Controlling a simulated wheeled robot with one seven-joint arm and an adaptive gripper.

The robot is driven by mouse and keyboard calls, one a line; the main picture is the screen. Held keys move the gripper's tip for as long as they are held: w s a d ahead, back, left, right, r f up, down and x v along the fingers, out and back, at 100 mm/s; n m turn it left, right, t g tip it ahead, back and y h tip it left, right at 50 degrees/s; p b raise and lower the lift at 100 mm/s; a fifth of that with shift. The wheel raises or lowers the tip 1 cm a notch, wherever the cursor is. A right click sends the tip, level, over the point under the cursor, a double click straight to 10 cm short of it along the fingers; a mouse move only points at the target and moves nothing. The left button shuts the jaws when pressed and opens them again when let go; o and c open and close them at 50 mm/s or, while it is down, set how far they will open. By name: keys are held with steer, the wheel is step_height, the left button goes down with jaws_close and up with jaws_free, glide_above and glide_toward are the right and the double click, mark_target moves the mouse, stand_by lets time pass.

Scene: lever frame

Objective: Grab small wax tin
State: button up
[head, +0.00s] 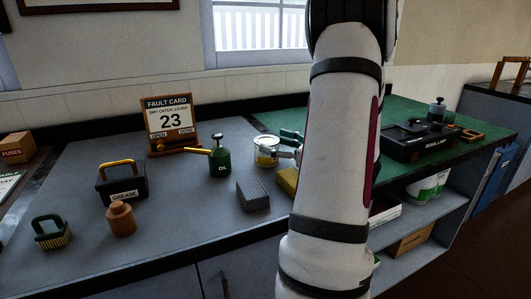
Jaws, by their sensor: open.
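A small round tin (264,151) with a pale rim and a yellow band stands on the grey bench top, right of the green oil can; it looks like the wax tin, but I cannot read its label. My gripper (283,145) appears to show only partly, just right of the tin, as two separated finger-like parts, dark green above and grey below. It looks open. I cannot tell whether it touches the tin. My white arm hides the rest of the gripper and the bench behind it.
The oil can (220,158), a grey block (252,194) and a yellow block (287,181) stand near the tin. A grease box (123,186), brown jar (121,219), brush (51,234) and fault card stand (169,124) are further left. A green mat (408,172) lies right.

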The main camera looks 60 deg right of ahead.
mark_target(258, 139)
steer(key=shift+w+d+f+b, duration=0.15)
steer(key=shift+w+b, duration=0.1)
steer(key=shift+w, duration=1.5)
steer(key=shift+w+d+f+b, duration=0.1)
steer(key=shift+w+f+b, duration=0.1)
steer(key=shift+w, duration=1.55)
steer(key=c, duration=1.3)
steer(key=shift+r, duration=0.1)
steer(key=shift+c, duration=0.2)
